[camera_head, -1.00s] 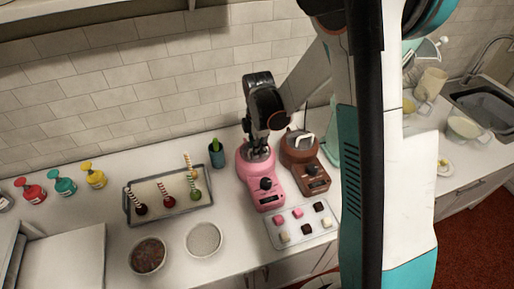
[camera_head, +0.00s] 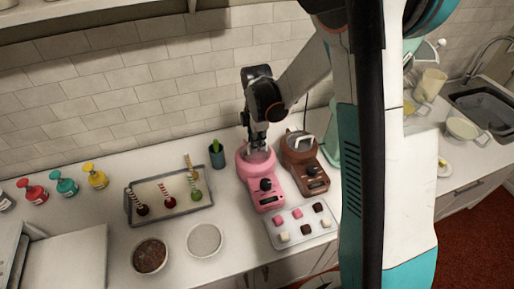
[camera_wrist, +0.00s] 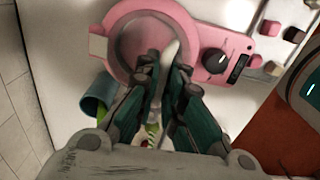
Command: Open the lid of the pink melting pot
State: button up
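The pink melting pot (camera_head: 266,187) stands on the counter, left of a brown one; its round top also shows in the wrist view (camera_wrist: 118,28). My gripper (camera_head: 258,146) is above the pink pot, pointing down. In the wrist view its dark fingers (camera_wrist: 168,68) are close together on either side of the pale lid handle (camera_wrist: 172,50) and appear shut on it. The lid (camera_wrist: 140,38) looks see-through and dull pink. The fingers hide part of it, and I cannot tell whether it is clear of the rim.
The brown melting pot (camera_head: 303,164) is close on the right. A tray of chocolate pieces (camera_head: 272,234) lies in front. A green-blue cup (camera_head: 217,158) stands left behind the pink pot. A tray with dipped sticks (camera_head: 178,217) and two bowls are farther left.

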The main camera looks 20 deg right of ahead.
jog(key=shift+w+r+p, duration=0.45)
jog(key=shift+w+r, duration=0.3)
jog(key=shift+r, duration=0.05)
jog(key=shift+w+r+p, duration=0.3)
jog(key=shift+w+r, duration=0.45)
jog(key=shift+w, duration=0.25)
jog(key=shift+o, duration=0.2)
jog(key=shift+w+r, duration=0.3)
jog(key=shift+w, duration=0.6)
jog(key=shift+w+r, duration=0.3)
jog(key=shift+w, duration=0.55)
jog(key=w+f+b, duration=0.2)
jog(key=w, duration=0.6)
jog(key=shift+w+a, duration=0.25)
jog(key=shift+w, duration=0.15)
jog(key=o, duration=1.2)
jog(key=shift+r, duration=0.15)
